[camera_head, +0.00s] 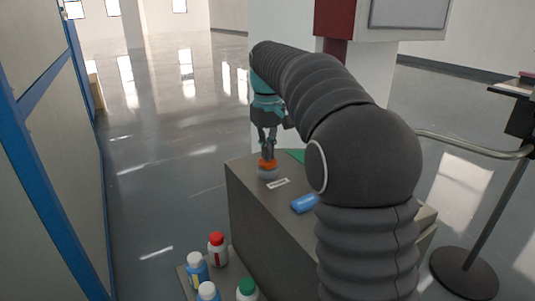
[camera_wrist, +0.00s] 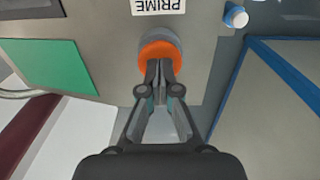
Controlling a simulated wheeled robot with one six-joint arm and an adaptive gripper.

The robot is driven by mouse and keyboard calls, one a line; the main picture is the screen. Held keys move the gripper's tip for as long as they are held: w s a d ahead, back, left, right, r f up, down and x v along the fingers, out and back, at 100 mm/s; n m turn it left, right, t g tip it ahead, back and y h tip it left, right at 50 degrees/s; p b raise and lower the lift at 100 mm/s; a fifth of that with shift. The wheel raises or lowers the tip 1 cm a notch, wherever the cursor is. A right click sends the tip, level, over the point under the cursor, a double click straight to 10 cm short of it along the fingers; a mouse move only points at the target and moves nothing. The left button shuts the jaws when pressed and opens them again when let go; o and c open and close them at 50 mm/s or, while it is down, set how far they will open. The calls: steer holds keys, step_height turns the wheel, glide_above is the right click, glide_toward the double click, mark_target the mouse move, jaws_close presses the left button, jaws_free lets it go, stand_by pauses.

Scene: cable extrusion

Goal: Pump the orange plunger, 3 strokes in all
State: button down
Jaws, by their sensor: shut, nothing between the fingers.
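The orange plunger (camera_head: 268,163) sits in a grey round base (camera_head: 267,174) on top of the grey cabinet, near its far left corner. In the wrist view the plunger (camera_wrist: 161,53) shows as an orange disc beside a label reading PRIME (camera_wrist: 158,6). My gripper (camera_head: 267,151) points down over the plunger with its fingers together and nothing between them. In the wrist view the fingertips (camera_wrist: 159,66) overlap the plunger's middle. They look to be at or very close to its top; I cannot tell if they touch.
A blue object (camera_head: 304,203) and a green panel (camera_head: 296,155) are on the grey cabinet top (camera_head: 250,172). Several bottles, one with a red cap (camera_head: 217,248), stand low at its left. A blue-framed panel (camera_head: 45,150) is at far left. A post stand (camera_head: 464,272) is at right.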

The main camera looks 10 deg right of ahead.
steer(key=shift+r, duration=0.1)
steer(key=shift+r+p, duration=1.9)
steer(key=shift+p, duration=0.25)
steer(key=shift+f, duration=0.2)
steer(key=shift+f+b, duration=1.15)
steer(key=shift+f, duration=0.75)
steer(key=shift+r+p, duration=1.2)
steer(key=shift+r, duration=0.85)
